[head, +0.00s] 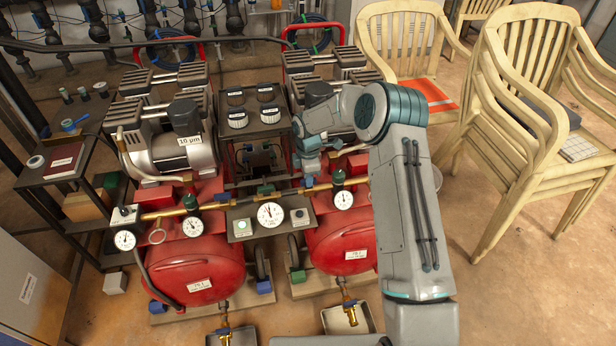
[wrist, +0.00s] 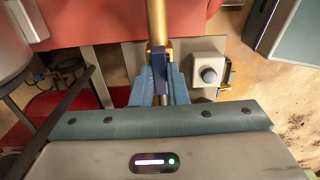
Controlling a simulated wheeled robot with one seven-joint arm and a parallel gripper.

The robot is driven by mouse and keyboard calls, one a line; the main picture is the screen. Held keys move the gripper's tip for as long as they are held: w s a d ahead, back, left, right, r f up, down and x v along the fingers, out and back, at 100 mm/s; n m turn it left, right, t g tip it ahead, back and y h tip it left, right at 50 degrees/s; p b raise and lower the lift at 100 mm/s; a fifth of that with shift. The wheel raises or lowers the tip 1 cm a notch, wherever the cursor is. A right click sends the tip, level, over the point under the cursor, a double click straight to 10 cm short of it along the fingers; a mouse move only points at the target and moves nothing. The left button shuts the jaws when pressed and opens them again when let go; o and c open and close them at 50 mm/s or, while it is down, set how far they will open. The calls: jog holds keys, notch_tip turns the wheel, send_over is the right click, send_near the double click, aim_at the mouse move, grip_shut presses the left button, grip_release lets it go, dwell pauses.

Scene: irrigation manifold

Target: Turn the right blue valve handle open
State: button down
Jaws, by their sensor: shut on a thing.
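The right blue valve handle (wrist: 160,72) shows in the wrist view, at the end of the visible stretch of brass pipe (wrist: 156,22). My gripper (wrist: 160,90) has its blue-grey fingers on both sides of the handle and is shut on it. In the wrist view the handle looks in line with the pipe; its exact turn angle is hard to tell. In the head view my gripper (head: 309,172) reaches down to the brass pipe (head: 240,201) above the right red tank (head: 342,246). There my wrist and fingers mostly cover the handle.
A grey box with a round knob (wrist: 209,75) sits close right of the handle in the wrist view. Pressure gauges (head: 270,214) line the pipe in the head view. Compressors (head: 178,150) stand behind it. Stacked chairs (head: 530,110) stand at right; floor before them is clear.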

jog(key=c, duration=1.4)
grip_release()
jog(key=shift+c, duration=0.2)
notch_tip(320, 180, up, 14)
jog(key=p, duration=0.1)
